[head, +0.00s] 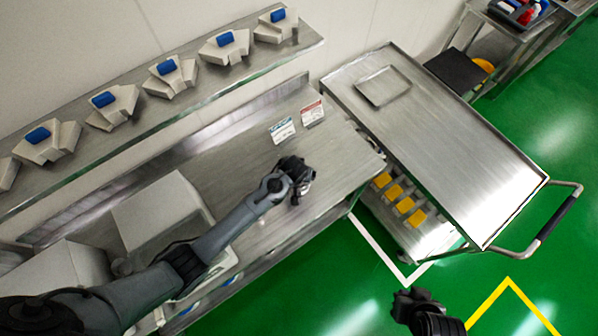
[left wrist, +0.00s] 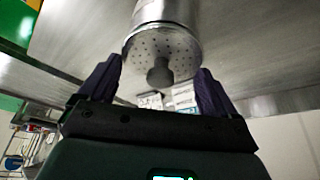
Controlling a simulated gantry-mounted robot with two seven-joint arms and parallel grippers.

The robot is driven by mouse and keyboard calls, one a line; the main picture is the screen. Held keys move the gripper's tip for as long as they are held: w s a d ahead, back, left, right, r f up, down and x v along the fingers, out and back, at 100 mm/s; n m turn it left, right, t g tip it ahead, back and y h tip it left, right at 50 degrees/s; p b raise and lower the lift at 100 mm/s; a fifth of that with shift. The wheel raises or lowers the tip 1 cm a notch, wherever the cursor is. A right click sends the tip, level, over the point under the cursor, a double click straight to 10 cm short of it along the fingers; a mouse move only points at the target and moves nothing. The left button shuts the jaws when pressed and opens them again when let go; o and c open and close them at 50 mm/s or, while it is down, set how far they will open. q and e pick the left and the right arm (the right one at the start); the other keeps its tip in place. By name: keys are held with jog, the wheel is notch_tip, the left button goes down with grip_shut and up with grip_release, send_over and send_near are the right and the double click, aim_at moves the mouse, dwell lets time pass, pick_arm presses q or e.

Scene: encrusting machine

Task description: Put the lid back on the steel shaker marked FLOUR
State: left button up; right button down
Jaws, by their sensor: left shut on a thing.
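In the left wrist view a steel shaker (left wrist: 165,10) stands beyond a perforated round lid (left wrist: 145,50) with a dark central knob (left wrist: 160,75). The lid lies across the shaker's end; I cannot tell whether it is fully seated. My left gripper (left wrist: 160,75) is shut on the lid, one finger at each side of its rim. In the head view my left gripper (head: 300,178) is over the steel bench and hides most of the shaker. The FLOUR marking is not readable. My right gripper (head: 405,300) is low over the green floor, its jaw opening unclear.
A shelf above holds several blue-topped pale blocks (head: 225,46). A steel cart (head: 440,130) stands at the right, with a flat tray (head: 383,86) on it.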

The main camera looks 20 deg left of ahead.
pick_arm(q)
jog(key=shift+p, duration=0.3)
dwell(0.4)
dwell(0.3)
jog(key=o, duration=0.7)
jog(key=shift+r+p, duration=0.6)
jog(key=shift+p, duration=0.05)
jog(key=shift+r+p, duration=2.9)
jog(key=shift+p, duration=0.15)
jog(key=c, duration=1.3)
grip_shut()
